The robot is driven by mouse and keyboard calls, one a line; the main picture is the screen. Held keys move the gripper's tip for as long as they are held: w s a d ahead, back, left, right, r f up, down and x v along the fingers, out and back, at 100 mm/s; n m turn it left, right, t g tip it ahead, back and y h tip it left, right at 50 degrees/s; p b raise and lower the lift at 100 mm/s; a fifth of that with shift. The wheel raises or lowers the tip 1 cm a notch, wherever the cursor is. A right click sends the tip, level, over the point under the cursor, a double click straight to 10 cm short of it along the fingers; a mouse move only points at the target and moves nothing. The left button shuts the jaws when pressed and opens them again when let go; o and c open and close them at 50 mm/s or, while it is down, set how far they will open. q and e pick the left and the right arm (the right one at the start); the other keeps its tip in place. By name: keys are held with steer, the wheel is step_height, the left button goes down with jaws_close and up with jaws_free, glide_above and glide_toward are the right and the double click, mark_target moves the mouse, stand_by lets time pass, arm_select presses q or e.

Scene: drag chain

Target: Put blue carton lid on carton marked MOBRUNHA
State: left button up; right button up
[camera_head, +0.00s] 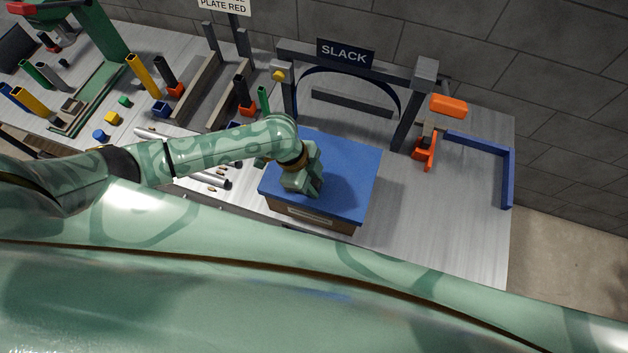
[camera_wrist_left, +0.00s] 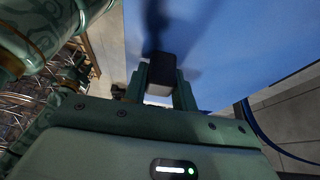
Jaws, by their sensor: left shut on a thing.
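The blue carton lid (camera_head: 352,178) lies over a brown carton (camera_head: 345,228) near the table's front edge. The lid covers the carton's top, and only a strip of the front side with a pale label shows below it. I cannot read the label or tell whether the lid is fully seated. My left gripper (camera_head: 305,182) is over the lid's left part. In the left wrist view, the gripper (camera_wrist_left: 161,82) is shut on the lid's dark knob (camera_wrist_left: 161,68), with the blue lid (camera_wrist_left: 225,40) beyond it. My right gripper is not in view.
A grey frame with a SLACK sign (camera_head: 345,53) stands just behind the carton. To the right are an orange clamp (camera_head: 425,152) and a blue angled bar (camera_head: 507,175). Metal rods and small coloured parts lie to the left. The table's right front is clear.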

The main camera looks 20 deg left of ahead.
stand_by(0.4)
arm_select(q)
steer(key=shift+p, duration=0.65)
stand_by(0.8)
steer(key=shift+f+b, duration=1.55)
steer(key=shift+f, duration=0.5)
steer(key=o, duration=1.1)
steer(key=p+v, duration=0.2)
steer(key=v, duration=1.4)
steer(key=shift+r, duration=0.2)
